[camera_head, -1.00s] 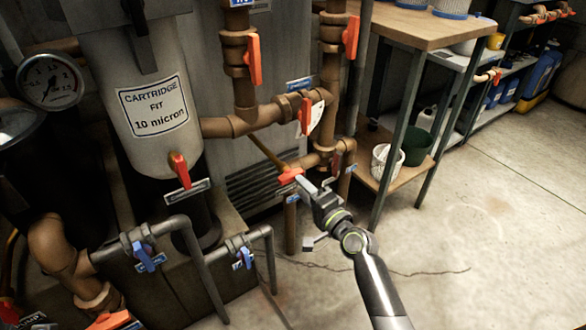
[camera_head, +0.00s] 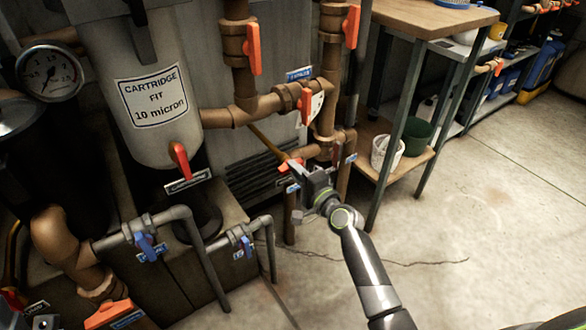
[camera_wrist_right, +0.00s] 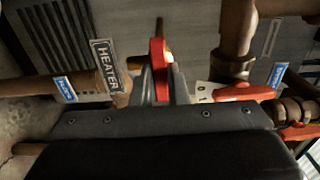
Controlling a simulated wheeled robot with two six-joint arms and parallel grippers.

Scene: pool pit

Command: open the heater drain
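The heater drain has a red lever handle (camera_head: 290,165), low on the brown pipework in the head view. It also shows in the right wrist view as a red handle (camera_wrist_right: 159,70) standing upright between my fingertips. A black "HEATER" tag (camera_wrist_right: 105,66) hangs beside it. My right gripper (camera_head: 300,178) is at this handle, coming from the lower right. In the wrist view the right gripper's (camera_wrist_right: 161,88) fingers lie close along both sides of the handle and look closed on it. The gripper hides part of the valve in the head view. My left gripper is not in view.
Other red handles sit close by on the brown pipes (camera_head: 305,105) above. A cartridge filter (camera_head: 150,90) and grey pipes with blue handles (camera_head: 149,247) are to the left. A wooden bench (camera_head: 440,18) stands to the right. The concrete floor (camera_head: 470,230) at right is clear.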

